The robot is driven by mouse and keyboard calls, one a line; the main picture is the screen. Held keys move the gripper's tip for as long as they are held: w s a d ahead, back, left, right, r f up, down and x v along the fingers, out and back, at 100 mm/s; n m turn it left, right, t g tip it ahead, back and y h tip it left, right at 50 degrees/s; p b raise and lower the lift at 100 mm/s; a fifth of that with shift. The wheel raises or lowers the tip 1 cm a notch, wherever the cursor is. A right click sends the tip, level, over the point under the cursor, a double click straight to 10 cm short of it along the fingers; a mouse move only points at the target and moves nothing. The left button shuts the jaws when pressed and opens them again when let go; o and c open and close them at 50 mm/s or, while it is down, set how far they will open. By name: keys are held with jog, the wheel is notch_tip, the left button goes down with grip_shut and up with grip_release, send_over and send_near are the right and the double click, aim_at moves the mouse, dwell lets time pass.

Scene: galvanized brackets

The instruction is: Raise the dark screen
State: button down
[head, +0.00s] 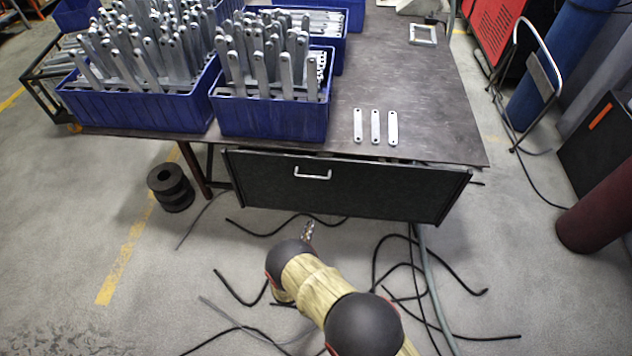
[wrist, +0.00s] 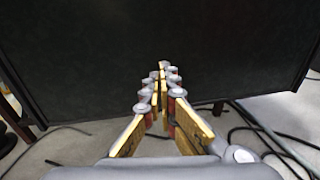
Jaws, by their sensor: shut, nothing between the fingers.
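The dark screen (head: 345,190) is a wide black panel hanging below the front edge of the table, with a pale bar handle (head: 312,174) near its upper middle. In the wrist view the screen (wrist: 160,50) fills the upper part, and its lower edge shows above the floor; the handle is not seen there. My gripper (wrist: 162,66) is shut and empty, pointing at the screen. In the head view my gripper (head: 308,228) is small, in front of and below the screen, apart from the handle. The gap to the panel is hard to judge.
The table (head: 420,100) carries blue bins (head: 270,119) full of metal brackets and three flat brackets (head: 375,127) near its front edge. Black cables (head: 420,290) lie on the floor. A dark spool (head: 170,188) stands at left, a maroon cylinder (head: 600,215) at right.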

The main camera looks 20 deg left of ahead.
jog(key=w+a+r+n+y+b, duration=0.1)
jog(key=w+a+r+b, duration=0.1)
jog(key=w+a+r, duration=0.2)
jog(key=w+a+r+t+y+b, duration=0.1)
jog(key=w+a+r+y+b, duration=0.1)
jog(key=w, duration=0.5)
notch_tip(320, 180, up, 2)
jog(key=shift+w+a+n+b, duration=0.3)
jog(key=shift+a+n, duration=0.1)
jog(key=shift+a, duration=0.45)
jog(key=shift+r, duration=0.1)
